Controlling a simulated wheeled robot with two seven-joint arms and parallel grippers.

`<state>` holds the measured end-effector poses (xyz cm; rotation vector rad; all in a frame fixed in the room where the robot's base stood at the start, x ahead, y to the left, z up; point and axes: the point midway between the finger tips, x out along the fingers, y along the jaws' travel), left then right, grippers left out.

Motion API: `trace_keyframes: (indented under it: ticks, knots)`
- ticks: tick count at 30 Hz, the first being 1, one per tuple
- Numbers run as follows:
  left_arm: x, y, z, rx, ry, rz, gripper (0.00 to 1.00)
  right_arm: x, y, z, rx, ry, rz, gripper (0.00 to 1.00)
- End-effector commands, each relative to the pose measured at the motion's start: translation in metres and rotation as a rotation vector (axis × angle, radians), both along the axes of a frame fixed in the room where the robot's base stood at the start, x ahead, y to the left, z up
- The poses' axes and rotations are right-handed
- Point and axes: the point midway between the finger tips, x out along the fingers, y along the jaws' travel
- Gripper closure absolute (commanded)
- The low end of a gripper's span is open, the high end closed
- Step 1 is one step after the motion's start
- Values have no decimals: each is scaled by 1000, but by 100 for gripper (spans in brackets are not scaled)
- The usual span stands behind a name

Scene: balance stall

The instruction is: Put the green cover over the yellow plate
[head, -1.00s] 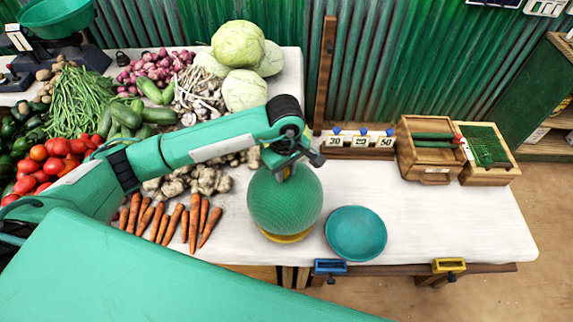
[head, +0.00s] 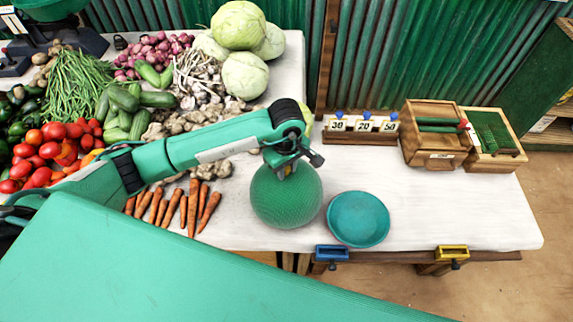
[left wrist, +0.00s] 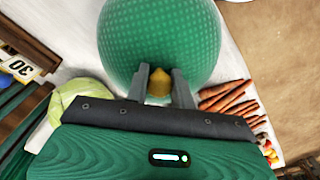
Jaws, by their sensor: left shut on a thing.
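The green cover (head: 287,205) is a mesh dome at the front of the white table. It also fills the top of the left wrist view (left wrist: 160,30). My left gripper (head: 287,170) is above it, shut on its yellow knob (left wrist: 159,84). The cover looks upright. The yellow plate does not show now; the dome hides the spot where its rim showed before. Whether the cover's rim touches the table cannot be told. My right gripper is not in view.
A teal plate (head: 358,219) lies close to the right of the cover. Carrots (head: 190,206) lie to its left. Price cards (head: 363,125) and wooden boxes (head: 435,136) stand at the back. A blue clamp (head: 331,254) and a yellow clamp (head: 452,253) sit on the front edge. The table's right side is clear.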

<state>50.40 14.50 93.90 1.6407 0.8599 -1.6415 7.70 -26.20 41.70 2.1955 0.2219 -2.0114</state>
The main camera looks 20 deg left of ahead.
Motion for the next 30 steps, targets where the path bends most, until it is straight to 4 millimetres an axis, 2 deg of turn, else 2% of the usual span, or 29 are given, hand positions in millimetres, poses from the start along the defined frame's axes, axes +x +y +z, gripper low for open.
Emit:
trace_keyframes:
  ticks: [21, 30]
  knots:
    - [0, 0, -52, 0, 1, 1, 100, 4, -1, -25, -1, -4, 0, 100]
    - [0, 0, -63, 0, 0, 0, 100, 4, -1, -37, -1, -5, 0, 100]
